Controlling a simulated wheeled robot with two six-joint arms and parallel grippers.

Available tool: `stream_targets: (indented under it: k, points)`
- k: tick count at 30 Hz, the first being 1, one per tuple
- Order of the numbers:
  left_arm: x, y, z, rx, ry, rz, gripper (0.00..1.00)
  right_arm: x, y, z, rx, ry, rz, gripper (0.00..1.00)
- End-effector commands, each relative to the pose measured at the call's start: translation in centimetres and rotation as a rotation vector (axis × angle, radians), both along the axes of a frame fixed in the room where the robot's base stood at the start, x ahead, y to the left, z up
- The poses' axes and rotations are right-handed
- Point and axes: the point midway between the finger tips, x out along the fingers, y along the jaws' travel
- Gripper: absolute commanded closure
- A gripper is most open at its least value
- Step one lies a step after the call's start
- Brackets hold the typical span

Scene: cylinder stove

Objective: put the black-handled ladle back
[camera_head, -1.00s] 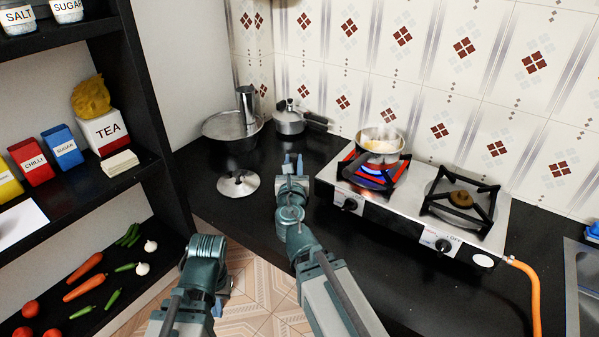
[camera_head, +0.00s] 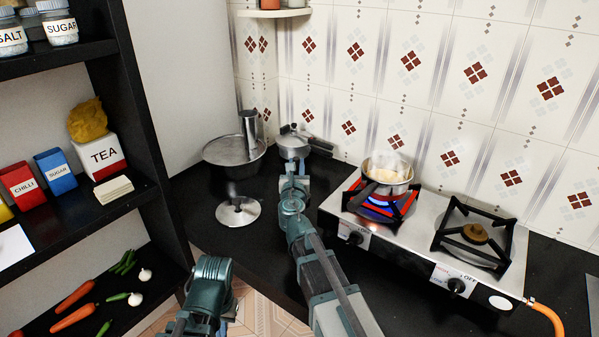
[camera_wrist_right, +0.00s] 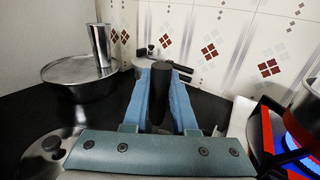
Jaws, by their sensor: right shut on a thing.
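My right gripper (camera_head: 293,168) is over the black counter, just in front of the small lidded pot. In the right wrist view its blue fingers (camera_wrist_right: 161,95) are shut on an upright black handle, which I take to be the black-handled ladle (camera_wrist_right: 160,82). The rest of the ladle is hidden behind the gripper. My left arm comes in at the lower left of the head view.
A large metal pot (camera_head: 222,152) with a steel cylinder (camera_head: 248,130) stands back left. A lid (camera_head: 238,211) lies before it. The small pot (camera_head: 293,145) is behind my right gripper. A steaming pan (camera_head: 390,175) sits on the lit left burner. A shelf (camera_head: 140,130) borders the left.

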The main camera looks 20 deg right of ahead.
Motion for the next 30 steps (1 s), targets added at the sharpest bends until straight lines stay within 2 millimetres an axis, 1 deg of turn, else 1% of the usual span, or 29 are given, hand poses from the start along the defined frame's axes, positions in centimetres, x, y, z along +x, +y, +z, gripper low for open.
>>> stream_targets:
  k: [1,2,8,11,18,27,30]
  points:
    - [0.0,0.0,-0.2,0.0,0.0,0.0,1.0,0.9,-0.1,-0.1,0.0,0.0,0.0,1.0]
    - [0.0,0.0,-0.2,0.0,0.0,0.0,1.0,1.1,-0.2,-0.2,0.0,0.0,0.0,1.0]
    - [0.0,0.0,-0.3,0.0,0.0,0.0,1.0,1.2,-0.2,-0.3,0.0,0.0,0.001,1.0]
    - [0.0,0.0,-1.0,0.0,0.0,0.0,1.0,1.2,-0.3,-1.0,0.0,0.0,0.001,1.0]
    - [0.0,0.0,-3.8,0.0,0.0,0.0,1.0,1.2,-0.5,-3.8,0.0,0.0,0.003,1.0]
    - [0.0,0.0,-3.6,0.0,0.0,-0.001,1.0,1.2,-0.6,-3.6,0.0,0.0,0.004,1.0]
    - [0.0,0.0,-4.0,0.0,0.0,-0.001,1.0,1.2,-0.6,-4.0,0.0,0.0,0.003,1.0]
